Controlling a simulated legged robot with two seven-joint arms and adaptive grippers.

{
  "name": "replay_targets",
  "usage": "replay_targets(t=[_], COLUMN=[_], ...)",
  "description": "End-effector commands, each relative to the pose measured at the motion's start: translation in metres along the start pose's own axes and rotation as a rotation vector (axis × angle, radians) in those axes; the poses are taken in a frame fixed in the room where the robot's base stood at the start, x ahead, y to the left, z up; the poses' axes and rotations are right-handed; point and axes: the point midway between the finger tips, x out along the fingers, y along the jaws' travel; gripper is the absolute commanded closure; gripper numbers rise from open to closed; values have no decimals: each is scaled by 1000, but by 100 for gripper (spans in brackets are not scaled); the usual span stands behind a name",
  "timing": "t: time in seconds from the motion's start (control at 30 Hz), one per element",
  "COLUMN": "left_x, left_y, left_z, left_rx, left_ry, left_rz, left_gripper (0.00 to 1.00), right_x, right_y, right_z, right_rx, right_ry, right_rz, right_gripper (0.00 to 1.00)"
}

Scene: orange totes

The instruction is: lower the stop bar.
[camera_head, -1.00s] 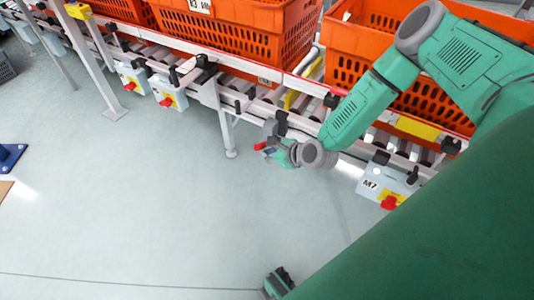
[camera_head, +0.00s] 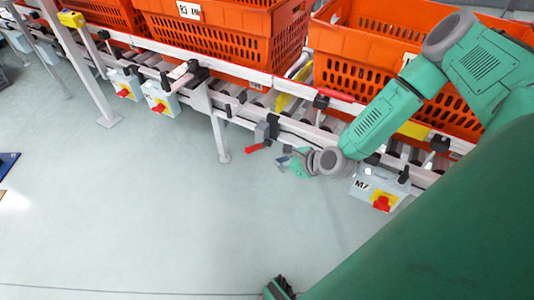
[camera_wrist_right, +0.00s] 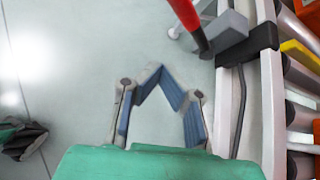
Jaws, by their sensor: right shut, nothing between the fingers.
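A yellow bar (camera_head: 284,101) crosses the rollers between two orange totes in the head view; I take it for the stop bar. A red-handled lever (camera_head: 254,148) sits on a grey block at the conveyor's front rail, its handle pointing down and left. My right gripper (camera_head: 287,160) is just right of the handle and apart from it. In the right wrist view, the red handle (camera_wrist_right: 186,14) is beyond and above my right gripper's fingertips (camera_wrist_right: 160,72), which meet with nothing between them. I cannot tell the bar's exact height.
Orange totes (camera_head: 228,38) stand on the roller conveyor, with another tote (camera_head: 355,57) behind my right arm. A grey box marked M7 (camera_head: 364,186) with a red switch hangs right of the gripper. A conveyor leg (camera_head: 222,142) stands to the left. The floor in front is clear.

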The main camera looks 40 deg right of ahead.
Motion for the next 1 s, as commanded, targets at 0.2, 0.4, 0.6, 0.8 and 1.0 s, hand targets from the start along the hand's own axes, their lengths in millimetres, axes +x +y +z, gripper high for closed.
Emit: replay_targets(t=[0.2, 0.4, 0.6, 0.8, 1.0], left_x=[-7, -6, -6, -6, -6], left_y=[0, 0, 0, 0, 0], left_z=[0, 0, 0, 0, 0], left_rx=[0, 0, 0, 0, 0], left_ry=[-1, -1, -1, -1, -1], left_rz=[0, 0, 0, 0, 0], left_gripper=[69, 69, 69, 69, 69], right_x=[-19, -21, -21, -21, -19], right_y=[-10, -10, -10, -10, 28], right_z=[-5, -6, -6, -6, 2], right_rx=[1, -1, 0, 0, -140], right_ry=[2, 2, 2, 2, 20], right_rz=[2, 3, 3, 3, 83], right_gripper=[100, 100, 100, 100, 100])
